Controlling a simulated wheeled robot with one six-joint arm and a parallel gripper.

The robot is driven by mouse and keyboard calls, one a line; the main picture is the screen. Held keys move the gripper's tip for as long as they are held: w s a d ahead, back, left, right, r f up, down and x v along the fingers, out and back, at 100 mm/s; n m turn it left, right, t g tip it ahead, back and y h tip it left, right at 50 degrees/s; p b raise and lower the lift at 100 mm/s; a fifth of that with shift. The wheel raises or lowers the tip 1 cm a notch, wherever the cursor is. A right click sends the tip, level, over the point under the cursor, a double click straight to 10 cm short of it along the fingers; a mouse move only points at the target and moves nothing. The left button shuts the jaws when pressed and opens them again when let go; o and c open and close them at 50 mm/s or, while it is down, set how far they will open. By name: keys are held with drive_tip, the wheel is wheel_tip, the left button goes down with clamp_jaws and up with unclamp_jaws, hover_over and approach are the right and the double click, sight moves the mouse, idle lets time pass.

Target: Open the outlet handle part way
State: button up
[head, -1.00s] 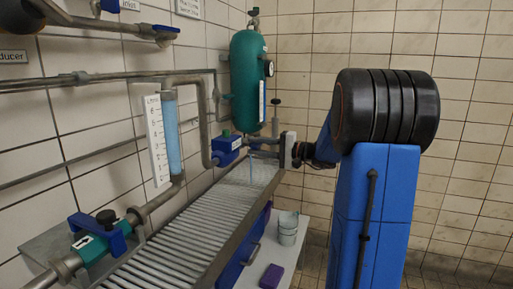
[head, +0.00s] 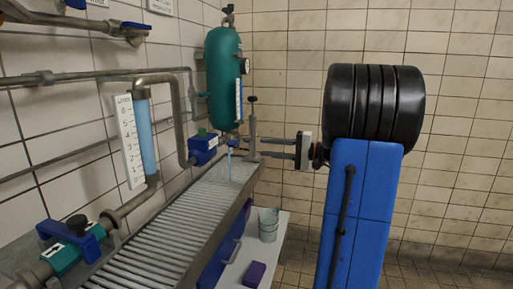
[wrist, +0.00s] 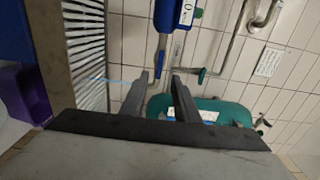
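A blue valve body (head: 203,148) sits on the pipe below the green tank; I cannot tell from the head view how far its handle is turned. A blue part with a white label (wrist: 177,14), apparently the same valve, is at the top of the wrist view. A thin light-blue stream (head: 230,165) falls near it onto the slatted top. My gripper (head: 262,148) points left towards the valve, with both fingers showing. In the wrist view its fingers (wrist: 161,78) are apart, with a thin grey and blue bar beyond them; I see no contact.
The green tank (head: 223,78) hangs above the valve. A slatted drain top (head: 160,230) runs along the tiled wall. Another blue handle (head: 72,238) is on the lower left pipe. Floor at right is clear.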

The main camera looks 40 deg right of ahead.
drive_tip(key=shift+v, duration=1.95)
drive_tip(key=s+a+f+n+g+h, duration=0.15)
drive_tip(key=s+a+f+g, duration=0.25)
drive_tip(key=a, duration=0.8)
drive_tip(key=s+a+f+n+g, duration=0.25)
drive_tip(key=a+f+g, duration=0.2)
drive_tip(key=a, duration=0.75)
drive_tip(key=s+a+f+n+h, duration=0.2)
drive_tip(key=s+f+n+h, duration=0.1)
drive_tip(key=s, duration=0.6)
drive_tip(key=s+a+f+n+h, duration=0.3)
drive_tip(key=s+f+h, duration=0.3)
drive_tip(key=s, duration=0.3)
drive_tip(key=shift+s+g, duration=0.35)
drive_tip(key=shift+g, duration=0.1)
